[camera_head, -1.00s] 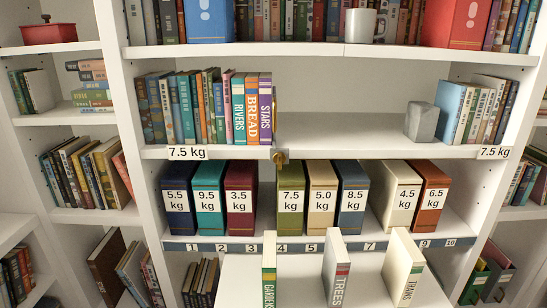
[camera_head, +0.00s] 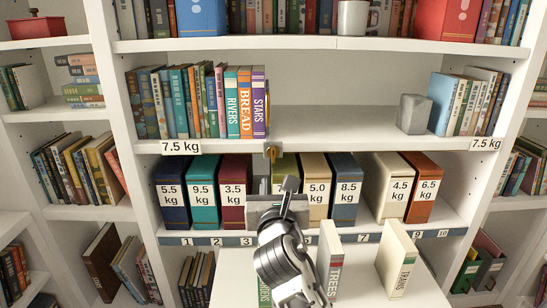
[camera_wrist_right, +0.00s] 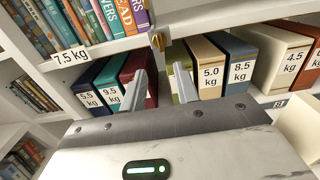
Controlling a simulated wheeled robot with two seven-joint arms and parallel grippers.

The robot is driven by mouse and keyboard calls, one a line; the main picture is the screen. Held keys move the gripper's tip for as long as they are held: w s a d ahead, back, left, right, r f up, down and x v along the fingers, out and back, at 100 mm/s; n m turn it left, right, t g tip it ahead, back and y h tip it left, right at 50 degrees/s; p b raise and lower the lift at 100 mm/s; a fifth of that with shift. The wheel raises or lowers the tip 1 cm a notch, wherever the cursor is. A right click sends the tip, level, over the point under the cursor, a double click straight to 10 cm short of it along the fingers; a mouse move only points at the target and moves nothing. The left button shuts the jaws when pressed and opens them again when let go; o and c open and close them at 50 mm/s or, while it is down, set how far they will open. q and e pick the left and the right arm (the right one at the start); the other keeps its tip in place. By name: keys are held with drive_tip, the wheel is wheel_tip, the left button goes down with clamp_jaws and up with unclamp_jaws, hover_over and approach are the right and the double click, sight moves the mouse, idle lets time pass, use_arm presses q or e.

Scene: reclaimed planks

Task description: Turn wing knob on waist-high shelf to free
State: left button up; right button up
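The small brass wing knob (camera_head: 271,152) sits at the front edge of the waist-high shelf (camera_head: 350,143), just below the purple STARS book. It also shows in the right wrist view (camera_wrist_right: 158,41), beyond my fingertips. Which way its wings point is too small to tell. My right gripper (camera_head: 276,186) is below the knob and in front of the row of weight-labelled boxes, apart from the knob. In the right wrist view its two fingers (camera_wrist_right: 160,82) stand apart with nothing between them. My left gripper is in neither view.
Books stand left of the knob; a grey block (camera_head: 413,114) and more books stand at the right end. The shelf middle is clear. Labelled boxes (camera_head: 343,185) fill the shelf below. Upright TREES (camera_head: 331,262) and TRAINS (camera_head: 397,262) books stand near my right arm.

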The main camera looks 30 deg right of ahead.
sight(273, 155)
drive_tip(key=x, duration=1.4)
drive_tip(key=shift+w+d, duration=0.1)
drive_tip(key=shift+w, duration=0.3)
drive_tip(key=shift+c, duration=0.3)
clamp_jaws()
